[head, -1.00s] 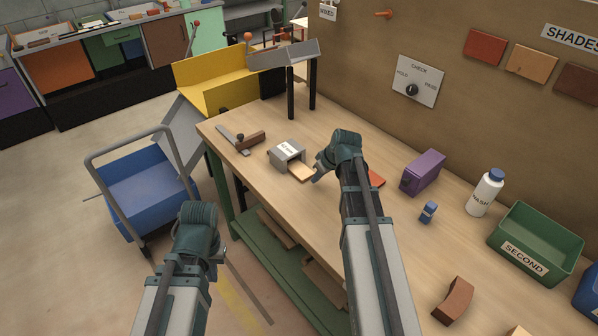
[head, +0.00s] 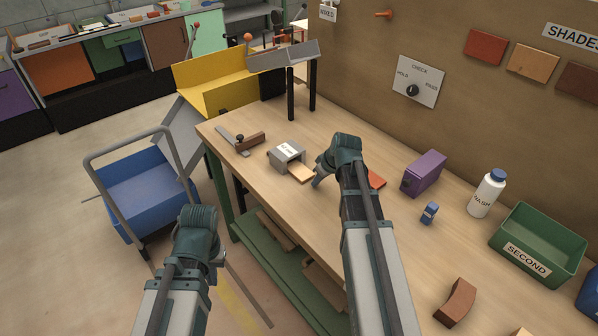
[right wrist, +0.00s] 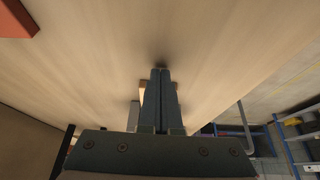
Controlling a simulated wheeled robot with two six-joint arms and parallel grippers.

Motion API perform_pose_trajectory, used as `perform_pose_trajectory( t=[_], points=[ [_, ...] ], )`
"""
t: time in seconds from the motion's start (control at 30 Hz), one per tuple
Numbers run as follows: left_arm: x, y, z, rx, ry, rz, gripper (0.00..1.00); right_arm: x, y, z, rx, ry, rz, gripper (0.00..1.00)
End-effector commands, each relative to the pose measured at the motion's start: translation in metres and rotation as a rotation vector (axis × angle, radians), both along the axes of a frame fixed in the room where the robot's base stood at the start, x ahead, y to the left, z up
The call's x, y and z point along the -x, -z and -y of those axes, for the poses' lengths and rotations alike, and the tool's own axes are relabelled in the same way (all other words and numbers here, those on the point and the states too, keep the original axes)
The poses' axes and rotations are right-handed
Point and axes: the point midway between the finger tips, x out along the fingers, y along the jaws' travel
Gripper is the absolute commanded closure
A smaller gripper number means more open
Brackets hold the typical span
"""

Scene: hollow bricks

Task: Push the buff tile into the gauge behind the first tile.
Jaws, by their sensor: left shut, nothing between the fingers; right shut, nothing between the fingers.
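The grey gauge (head: 287,155) with a white label stands on the bench. The buff tile (head: 301,173) lies flat at its mouth, with its near end sticking out. How deep it reaches inside is hidden, and I cannot see a first tile in the gauge. My right gripper (head: 318,182) is shut and empty, low over the bench just right of the tile's outer end. In the right wrist view its shut fingers (right wrist: 162,72) cover most of the tile (right wrist: 143,90); contact cannot be told. My left gripper (head: 217,258) is shut and empty, off the bench's left edge.
A red tile (head: 376,180) lies right of my right gripper. A purple block (head: 423,173), a small blue item (head: 429,212), a white bottle (head: 486,194) and a green bin (head: 538,244) stand further right. A wood-and-metal tool (head: 249,143) lies left of the gauge.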

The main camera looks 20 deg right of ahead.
Motion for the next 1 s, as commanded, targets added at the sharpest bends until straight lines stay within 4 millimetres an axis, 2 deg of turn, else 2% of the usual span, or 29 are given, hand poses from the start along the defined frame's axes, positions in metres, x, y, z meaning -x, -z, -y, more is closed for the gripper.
perform_pose_trajectory(
  t=[0.27,1.0],
  points=[
    [0.0,0.0,0.0,0.0,0.0,0.0,1.0,-0.001,0.0,0.0,0.0,0.0,0.0,1.0],
    [0.0,0.0,0.0,0.0,0.0,0.0,1.0,-0.035,0.0,-0.011,0.0,0.0,0.001,1.0]
  ],
)
